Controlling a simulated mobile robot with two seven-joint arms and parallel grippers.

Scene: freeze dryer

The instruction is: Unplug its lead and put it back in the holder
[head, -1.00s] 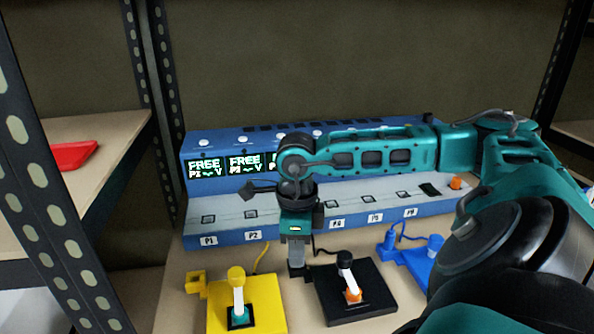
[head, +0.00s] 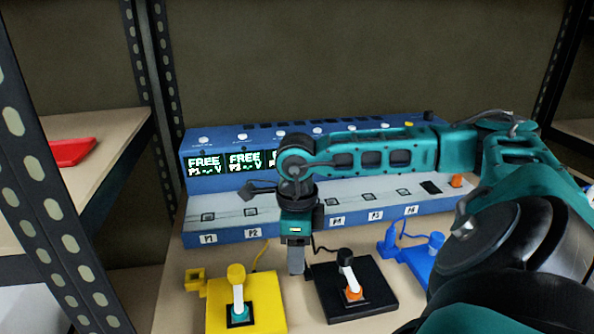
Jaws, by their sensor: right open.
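A blue port panel (head: 330,222) stands at the back, with labelled ports along its front and lit screens; the P1 and P2 screens read FREE. In front are a yellow unit (head: 270,300), a black unit (head: 375,295) and a blue unit (head: 418,262), each with a lead. The black lead (head: 326,249) runs left from the black unit behind my right gripper; its end is hidden. My right gripper (head: 296,268) is open, pointing down, just left of the black unit. Whether a plug is between its fingers cannot be made out. My left gripper is out of view.
A yellow holder (head: 194,281) sits left of the yellow unit, and a blue plug (head: 390,242) stands left of the blue unit. A red tray (head: 70,152) lies on the left shelf. Rack posts flank the scene. My right arm hides the panel's middle.

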